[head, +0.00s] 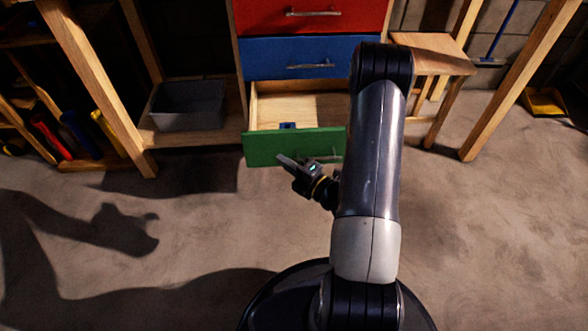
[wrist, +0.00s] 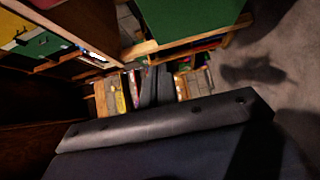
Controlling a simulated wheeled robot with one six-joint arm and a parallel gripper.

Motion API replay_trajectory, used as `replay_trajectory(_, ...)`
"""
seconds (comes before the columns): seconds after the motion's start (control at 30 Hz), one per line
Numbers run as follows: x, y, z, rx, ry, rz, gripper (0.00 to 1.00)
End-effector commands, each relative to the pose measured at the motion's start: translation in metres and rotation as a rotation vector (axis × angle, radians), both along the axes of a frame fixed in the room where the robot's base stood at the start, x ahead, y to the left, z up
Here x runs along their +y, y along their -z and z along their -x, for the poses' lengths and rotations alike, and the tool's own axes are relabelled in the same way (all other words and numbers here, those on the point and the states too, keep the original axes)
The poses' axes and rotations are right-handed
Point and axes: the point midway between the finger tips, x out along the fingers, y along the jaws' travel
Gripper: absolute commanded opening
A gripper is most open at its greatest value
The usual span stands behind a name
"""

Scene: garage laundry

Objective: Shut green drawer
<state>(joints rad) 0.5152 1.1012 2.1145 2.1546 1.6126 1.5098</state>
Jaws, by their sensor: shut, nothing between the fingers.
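The green drawer (head: 268,149) is the lowest of the stack and stands pulled open, its bare wooden inside showing behind the green front. A small blue item (head: 288,126) lies in it. My gripper (head: 283,160) is shut and empty, pointing left just in front of the green face; I cannot tell whether it touches. My arm hides the drawer's right end, and its handle shows only in part.
The blue drawer (head: 290,58) and red drawer (head: 310,15) above are shut. A grey bin (head: 187,105) stands on the low shelf at left. A wooden stool (head: 432,52) and a yellow dustpan (head: 545,101) are at right. The concrete floor before the drawer is clear.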

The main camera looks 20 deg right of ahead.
Motion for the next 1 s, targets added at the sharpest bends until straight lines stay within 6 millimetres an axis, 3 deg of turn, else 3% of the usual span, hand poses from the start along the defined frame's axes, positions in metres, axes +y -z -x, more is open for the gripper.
replay_trajectory(0.27, 0.023, 0.001, -0.042, -0.004, -0.005, 0.003, 0.0)
replay_trajectory(0.5, 0.012, 0.001, -0.073, -0.002, -0.001, 0.002, 0.0)
replay_trajectory(1.0, 0.009, 0.0, -0.081, 0.0, -0.001, 0.001, 0.0)
